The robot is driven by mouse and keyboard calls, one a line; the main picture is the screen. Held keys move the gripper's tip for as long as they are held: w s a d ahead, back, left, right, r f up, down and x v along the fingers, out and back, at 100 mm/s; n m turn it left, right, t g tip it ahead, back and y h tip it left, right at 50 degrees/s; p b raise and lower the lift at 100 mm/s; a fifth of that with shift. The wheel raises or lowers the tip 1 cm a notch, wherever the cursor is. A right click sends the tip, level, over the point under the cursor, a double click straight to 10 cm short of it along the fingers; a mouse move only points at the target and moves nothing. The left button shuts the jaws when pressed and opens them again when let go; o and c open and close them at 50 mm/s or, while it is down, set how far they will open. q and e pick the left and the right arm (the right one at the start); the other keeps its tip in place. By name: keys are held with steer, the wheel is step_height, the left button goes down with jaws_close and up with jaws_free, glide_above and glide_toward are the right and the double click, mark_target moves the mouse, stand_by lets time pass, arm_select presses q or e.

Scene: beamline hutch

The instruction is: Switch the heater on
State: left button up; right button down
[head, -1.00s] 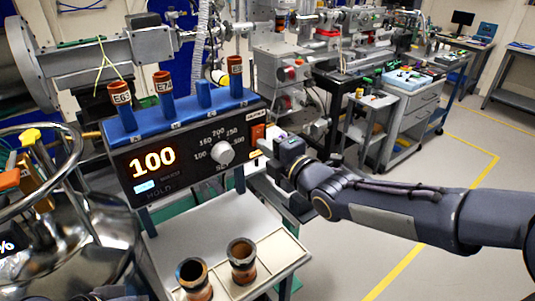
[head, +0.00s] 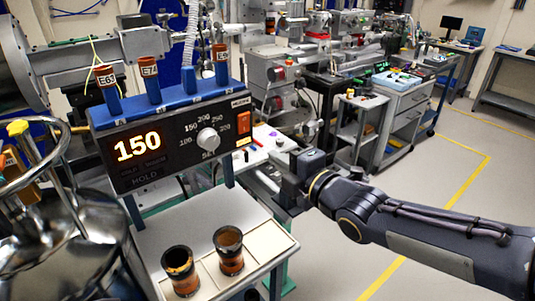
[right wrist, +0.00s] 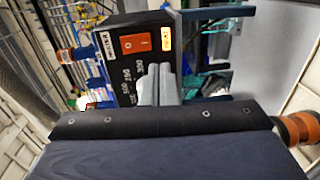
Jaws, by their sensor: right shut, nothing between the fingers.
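The heater (head: 170,150) is a dark box with a blue rack on top. Its display reads 150 in orange, with HOLD below. Its front has a round grey knob (head: 208,139) with a temperature scale. The red-orange rocker switch (head: 243,122) is at the right end of the panel; it also shows in the right wrist view (right wrist: 140,44), marked with O and I, beside a lit orange HEAT label (right wrist: 165,38). I cannot tell which side is pressed. My right gripper (head: 272,180) is shut and empty, right of and below the switch, apart from it. My left gripper is not in view.
Several labelled tubes (head: 150,82) stand in the blue rack. A shiny metal vessel (head: 55,240) is at the left. Floor at the right is open.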

steer(key=v, duration=0.4)
steer(key=shift+s+d+f, duration=0.15)
steer(key=shift+f, duration=0.2)
steer(key=s+d+f+m+g+h, duration=0.1)
steer(key=s+d+f+m+h, duration=0.15)
steer(key=d+m, duration=0.25)
steer(key=s+d+f+m+g+h+p, duration=0.1)
steer(key=s+d+f+m+h, duration=0.15)
steer(key=d+m, duration=0.3)
steer(key=s+d+f+m+g+h, duration=0.1)
steer(key=s+d+f+m+h, duration=0.1)
steer(key=s+d+f+m, duration=0.3)
steer(key=s+f+m+g+p, duration=0.1)
steer(key=s+f+m+g, duration=0.2)
steer(key=s+m, duration=0.8)
steer(key=shift+s+a+g+y, duration=0.45)
steer(key=shift+s+g, duration=0.15)
steer(key=shift+g, duration=0.5)
